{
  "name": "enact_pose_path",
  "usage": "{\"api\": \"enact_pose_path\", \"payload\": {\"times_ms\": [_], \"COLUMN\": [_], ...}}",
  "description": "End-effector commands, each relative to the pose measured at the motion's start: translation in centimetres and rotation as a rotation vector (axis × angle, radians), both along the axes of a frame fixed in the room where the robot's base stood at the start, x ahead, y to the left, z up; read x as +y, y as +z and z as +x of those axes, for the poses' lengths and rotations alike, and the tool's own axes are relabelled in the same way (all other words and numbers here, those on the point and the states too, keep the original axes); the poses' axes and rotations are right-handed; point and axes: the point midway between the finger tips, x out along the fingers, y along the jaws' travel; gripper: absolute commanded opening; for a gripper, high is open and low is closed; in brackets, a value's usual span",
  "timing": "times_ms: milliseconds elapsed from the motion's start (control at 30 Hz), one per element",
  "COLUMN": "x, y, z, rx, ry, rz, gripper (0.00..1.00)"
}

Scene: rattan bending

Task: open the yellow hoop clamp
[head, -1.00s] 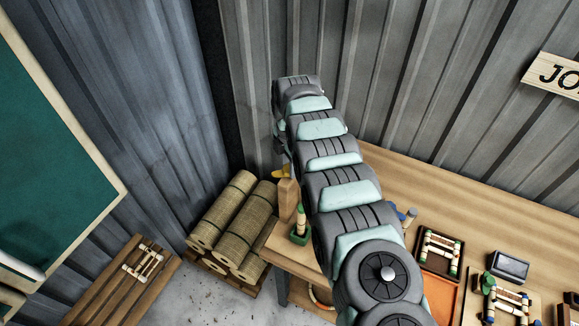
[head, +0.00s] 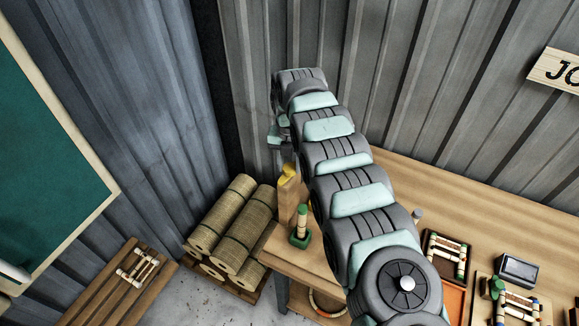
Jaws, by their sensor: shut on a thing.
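The yellow hoop clamp (head: 289,171) shows as a small yellow piece at the top of a wooden post (head: 287,205), at the left end of the workbench. My arm reaches over the bench from the lower right, and its wrist end hangs just above the clamp. My gripper (head: 285,158) is at the top of the yellow piece, small and dark in the picture, and is shut on it. The fingertips are mostly hidden, and I cannot tell exactly which part of the clamp they hold. My arm hides what lies just right of the post.
A green-based upright piece (head: 301,228) stands close in front of the post. Rattan rolls (head: 237,225) are stacked on the floor to the left. Trays with small frames (head: 446,254) lie on the bench (head: 500,218) at right. The corrugated wall is close behind my arm.

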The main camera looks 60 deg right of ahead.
Motion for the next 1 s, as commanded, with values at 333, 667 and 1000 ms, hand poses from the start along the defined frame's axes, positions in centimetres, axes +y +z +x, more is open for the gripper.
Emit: {"api": "enact_pose_path", "payload": {"times_ms": [333,667,1000], "x": [-0.03,-0.01,-0.01], "y": [-0.01,0.03,0.01], "z": [-0.04,-0.03,-0.02], "rx": [0.0,0.0,0.0], "ry": [0.122,0.141,0.14], "rz": [0.0,0.0,0.0], "gripper": [0.0,0.0,0.49]}}
